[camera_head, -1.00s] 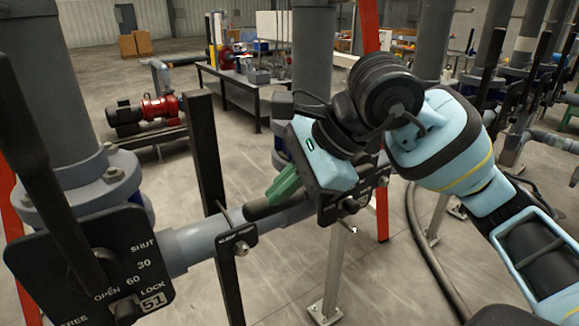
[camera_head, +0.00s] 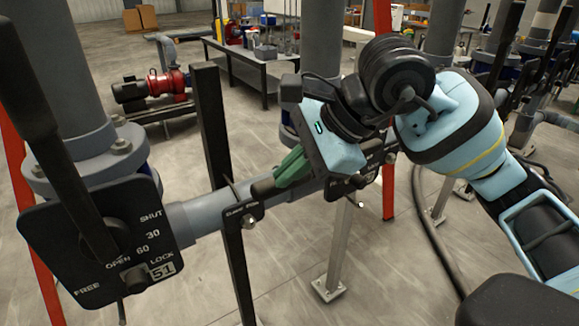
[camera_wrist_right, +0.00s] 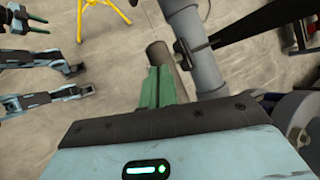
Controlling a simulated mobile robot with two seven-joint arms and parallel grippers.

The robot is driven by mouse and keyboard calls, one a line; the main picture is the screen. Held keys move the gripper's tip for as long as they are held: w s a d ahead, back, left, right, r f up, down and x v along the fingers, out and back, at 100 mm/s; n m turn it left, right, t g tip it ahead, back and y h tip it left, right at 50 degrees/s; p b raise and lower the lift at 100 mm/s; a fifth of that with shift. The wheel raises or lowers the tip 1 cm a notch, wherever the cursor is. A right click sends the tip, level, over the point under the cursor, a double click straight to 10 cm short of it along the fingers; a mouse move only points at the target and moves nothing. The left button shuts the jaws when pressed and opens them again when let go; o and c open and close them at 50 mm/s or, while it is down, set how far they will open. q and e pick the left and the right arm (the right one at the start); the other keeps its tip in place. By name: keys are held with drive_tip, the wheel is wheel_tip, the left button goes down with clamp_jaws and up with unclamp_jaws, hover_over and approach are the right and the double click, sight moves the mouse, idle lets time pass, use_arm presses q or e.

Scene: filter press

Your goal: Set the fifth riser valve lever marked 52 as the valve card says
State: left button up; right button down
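The valve plate marked 52 (camera_head: 372,172) is mostly hidden behind my right gripper in the head view; its markings are not readable. My right gripper (camera_head: 292,167) has its green fingers closed around a dark round lever handle (camera_head: 262,187), taken as lever 52. The handle's end sticks out past the fingers to the left, near the grey horizontal pipe. In the right wrist view the handle (camera_wrist_right: 158,54) shows beyond the green fingers (camera_wrist_right: 156,90). My left gripper (camera_wrist_right: 28,20) shows small and empty at that view's top left, its fingers apart. No valve card is visible.
Plate 51 (camera_head: 105,245) with its upright black lever (camera_head: 45,145) stands at left. More risers and levers stand at right.

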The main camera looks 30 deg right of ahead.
drive_tip(key=s+r+p, duration=0.2)
drive_tip(key=s+r, duration=0.4)
drive_tip(key=r, duration=0.6)
drive_tip(key=shift+d+r, duration=0.25)
drive_tip(key=shift+d, duration=0.05)
